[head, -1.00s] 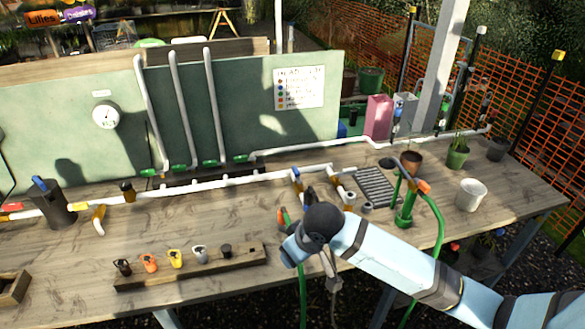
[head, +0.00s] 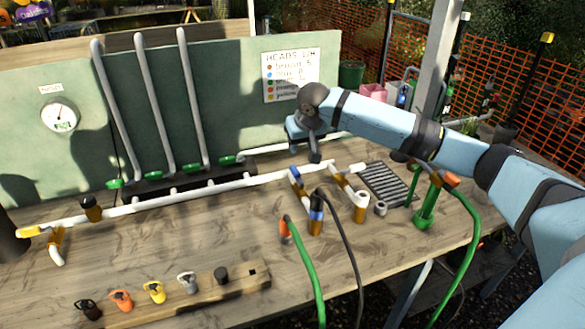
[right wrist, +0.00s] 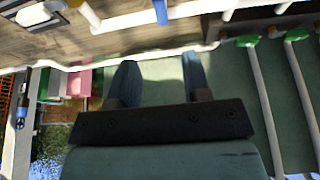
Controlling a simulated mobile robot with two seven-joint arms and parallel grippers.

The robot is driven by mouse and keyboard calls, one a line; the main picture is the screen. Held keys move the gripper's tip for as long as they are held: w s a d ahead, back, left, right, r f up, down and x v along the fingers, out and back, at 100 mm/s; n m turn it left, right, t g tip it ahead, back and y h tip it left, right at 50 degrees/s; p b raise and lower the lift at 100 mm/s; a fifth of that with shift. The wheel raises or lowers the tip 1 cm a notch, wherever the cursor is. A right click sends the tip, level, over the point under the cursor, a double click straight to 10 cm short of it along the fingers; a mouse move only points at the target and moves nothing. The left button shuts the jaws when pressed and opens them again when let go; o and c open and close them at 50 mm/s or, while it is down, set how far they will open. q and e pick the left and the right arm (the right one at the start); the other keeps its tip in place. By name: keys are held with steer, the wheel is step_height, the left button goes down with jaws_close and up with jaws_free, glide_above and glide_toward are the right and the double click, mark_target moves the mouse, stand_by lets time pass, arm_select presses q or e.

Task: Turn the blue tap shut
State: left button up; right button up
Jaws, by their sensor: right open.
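The blue tap (head: 295,173) is a small blue lever on a short branch of the white pipe, mid-bench. Its lever appears to lie along the branch. Below it is a brass fitting with a blue band (head: 315,213), and a black hose (head: 347,240) runs from there. A blue lever also shows at the top of the right wrist view (right wrist: 160,11). My right gripper (head: 314,154) is above and behind the tap, apart from it. In the right wrist view its two dark fingers (right wrist: 161,80) are spread with nothing between them. My left gripper is not in view.
The white manifold pipe (head: 235,186) runs across the bench. Upright grey pipes with green taps (head: 228,160) stand behind, before a green board (head: 240,85). A green hose (head: 306,262) with an orange end lies at the front. A wooden rack (head: 205,290) holds several coloured fittings.

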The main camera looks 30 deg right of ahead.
mark_target(295, 169)
steer(key=x, duration=1.2)
steer(key=shift+w+a+f, duration=0.1)
steer(key=shift+w+f, duration=0.05)
steer(key=shift+f, duration=0.05)
jaws_close()
